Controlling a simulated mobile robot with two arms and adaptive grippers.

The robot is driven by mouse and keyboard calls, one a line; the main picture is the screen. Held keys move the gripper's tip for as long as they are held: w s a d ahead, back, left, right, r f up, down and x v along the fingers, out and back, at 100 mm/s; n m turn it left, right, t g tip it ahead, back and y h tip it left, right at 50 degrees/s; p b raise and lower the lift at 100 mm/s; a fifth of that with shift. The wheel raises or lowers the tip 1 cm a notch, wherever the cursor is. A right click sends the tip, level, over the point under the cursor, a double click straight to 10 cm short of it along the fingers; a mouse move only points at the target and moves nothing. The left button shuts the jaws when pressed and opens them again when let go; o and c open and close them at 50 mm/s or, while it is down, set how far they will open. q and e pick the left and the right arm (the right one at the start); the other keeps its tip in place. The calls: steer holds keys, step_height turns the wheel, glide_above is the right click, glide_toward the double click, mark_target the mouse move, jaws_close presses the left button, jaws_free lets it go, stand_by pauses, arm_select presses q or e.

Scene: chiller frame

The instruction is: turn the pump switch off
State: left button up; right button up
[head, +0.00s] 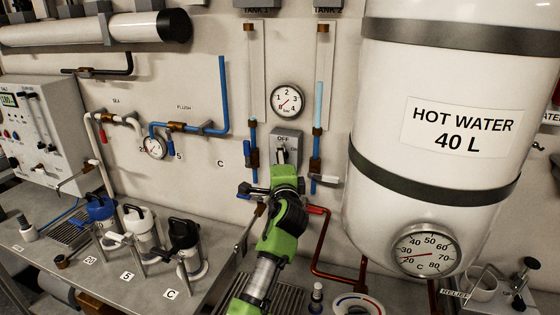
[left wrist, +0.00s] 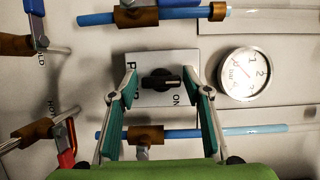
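The pump switch is a grey box on the wall (head: 290,142) with a black knob, below the round pressure gauge. "OFF" is at its top and "ON" to the right in the head view. In the left wrist view the black knob (left wrist: 160,82) sits on the box face, its handle lying sideways in the picture; "ON" shows near it. My left gripper (head: 284,172) is in front of the switch in the head view. In the left wrist view the gripper (left wrist: 161,85) is open, its fingers on both sides of the knob, apparently apart from it. My right gripper is not in view.
Vertical blue pipes (head: 253,140) with valves flank the switch. A pressure gauge (head: 287,100) is above it. The hot water tank (head: 450,80) bulges out at the right, with a red pipe (head: 314,250) below. Several jugs stand on the bench (head: 125,275) at left.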

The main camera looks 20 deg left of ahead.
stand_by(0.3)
arm_select(q)
steer(key=v, duration=0.7)
steer(key=shift+s, duration=0.3)
